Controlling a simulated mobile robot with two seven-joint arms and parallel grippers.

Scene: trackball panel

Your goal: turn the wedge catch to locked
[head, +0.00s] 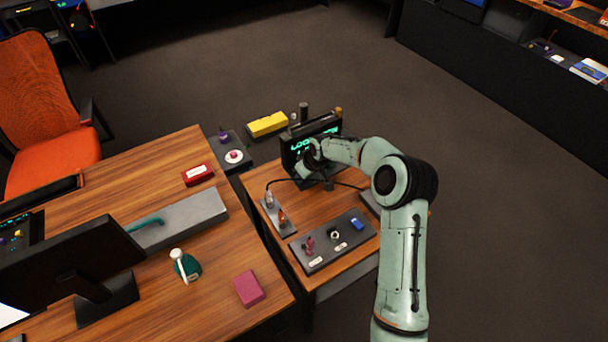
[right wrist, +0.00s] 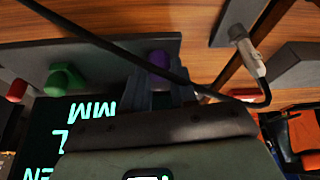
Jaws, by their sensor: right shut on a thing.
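My right gripper (head: 306,162) is at the front of the dark screen unit (head: 290,150) on the small wooden table. In the right wrist view its fingers (right wrist: 160,88) are shut on a purple knob (right wrist: 159,60) on a grey strip. Only part of the knob shows between the fingers, so its turn position is unclear. I cannot tell for certain that it is the wedge catch. A green knob (right wrist: 62,78) and a red knob (right wrist: 17,90) sit beside it. The screen's glowing text is partly covered by my arm. My left gripper is not in view.
A dark cable (right wrist: 95,40) crosses in front of my fingers. A grey connector (right wrist: 243,45) lies near it. A grey panel (head: 320,257) with small controls and a plate with two plugs (head: 266,217) stand nearer. A yellow box (head: 267,124) is behind. Open floor lies beyond.

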